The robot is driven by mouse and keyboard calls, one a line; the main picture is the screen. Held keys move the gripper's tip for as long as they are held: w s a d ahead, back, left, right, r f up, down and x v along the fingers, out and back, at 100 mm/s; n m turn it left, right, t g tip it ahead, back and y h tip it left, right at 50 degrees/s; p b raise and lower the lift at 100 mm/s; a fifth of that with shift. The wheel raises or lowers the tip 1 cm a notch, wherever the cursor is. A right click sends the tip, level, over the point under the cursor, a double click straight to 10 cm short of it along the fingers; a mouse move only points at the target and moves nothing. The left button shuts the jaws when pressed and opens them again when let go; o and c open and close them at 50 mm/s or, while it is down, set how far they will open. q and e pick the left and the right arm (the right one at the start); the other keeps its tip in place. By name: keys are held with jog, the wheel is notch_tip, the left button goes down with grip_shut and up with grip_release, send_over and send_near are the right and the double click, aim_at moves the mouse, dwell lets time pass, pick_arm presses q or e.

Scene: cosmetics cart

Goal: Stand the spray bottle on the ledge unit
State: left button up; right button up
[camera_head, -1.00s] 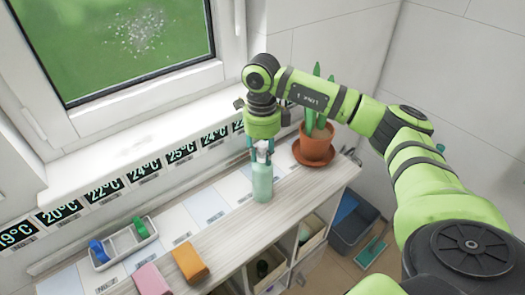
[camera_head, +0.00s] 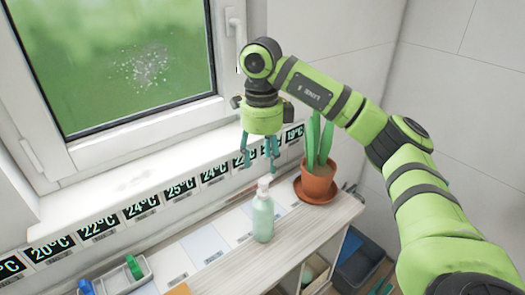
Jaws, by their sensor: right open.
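The spray bottle (camera_head: 263,217) is pale green with a whitish top. It stands upright on the wooden top of the ledge unit (camera_head: 240,268), left of the potted plant. My right gripper (camera_head: 260,161) is open and empty, pointing down above the bottle, with a small gap between its fingertips and the bottle's top. My left gripper is not in view.
A potted plant (camera_head: 317,182) on a saucer stands close right of the bottle. A grey tray (camera_head: 128,275) with blue and green items sits at the lower left. Temperature labels (camera_head: 180,189) line the wall below the window sill. A dark bin (camera_head: 357,262) stands at the lower right.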

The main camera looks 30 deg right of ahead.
jog(key=shift+r, duration=1.2)
